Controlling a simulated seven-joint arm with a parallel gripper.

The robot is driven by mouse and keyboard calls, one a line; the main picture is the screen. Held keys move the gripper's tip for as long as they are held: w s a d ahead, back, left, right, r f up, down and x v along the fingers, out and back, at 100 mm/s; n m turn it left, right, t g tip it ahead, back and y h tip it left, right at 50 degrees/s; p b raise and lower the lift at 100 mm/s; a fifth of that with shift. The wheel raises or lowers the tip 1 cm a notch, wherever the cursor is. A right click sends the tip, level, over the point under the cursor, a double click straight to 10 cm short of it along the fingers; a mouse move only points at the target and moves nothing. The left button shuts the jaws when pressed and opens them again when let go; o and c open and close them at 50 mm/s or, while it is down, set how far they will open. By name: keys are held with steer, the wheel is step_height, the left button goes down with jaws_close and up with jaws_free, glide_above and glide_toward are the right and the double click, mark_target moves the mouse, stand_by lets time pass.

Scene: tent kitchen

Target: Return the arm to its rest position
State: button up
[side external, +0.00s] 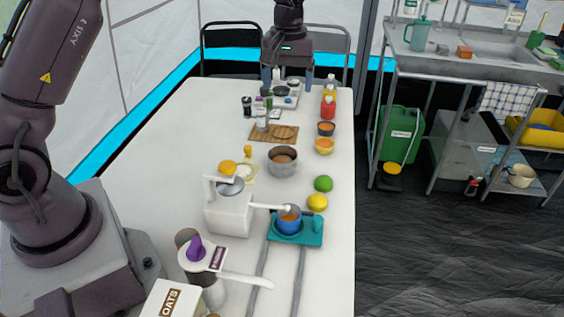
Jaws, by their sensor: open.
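My gripper (288,78) hangs fingers-down over the far end of the white table (190,150). Its two fingers are wide apart, so it is open, and I see nothing held between them. Below or just behind the fingers is a pale tray-like item (291,102) with a small dark dish. I cannot tell the exact gap between them. My base and lower arm stand at the left; the arm's middle part is out of the picture.
Dark-capped jars (247,106), a wooden board (285,133) and a red bottle (328,107) stand near the gripper. A metal pot (282,162), a white juicer-like device (230,212) and an oats box (172,300) are nearer. Chairs stand behind the table.

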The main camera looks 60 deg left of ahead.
steer(key=s+d+r+m+t, duration=0.2)
steer(key=s+r+m, duration=0.1)
steer(key=s, duration=0.6)
steer(key=s+d+r+m+t, duration=0.1)
steer(key=s+d+r+m, duration=0.1)
steer(key=s, duration=0.7)
steer(key=s+d+r+m+t, duration=0.2)
steer(key=s+r+m, duration=0.2)
steer(key=s, duration=0.5)
step_height(320, 180, up, 3)
steer(key=shift+s+d+f+t, duration=0.2)
steer(key=shift+s+d+t, duration=0.1)
steer(key=shift+s+d, duration=0.1)
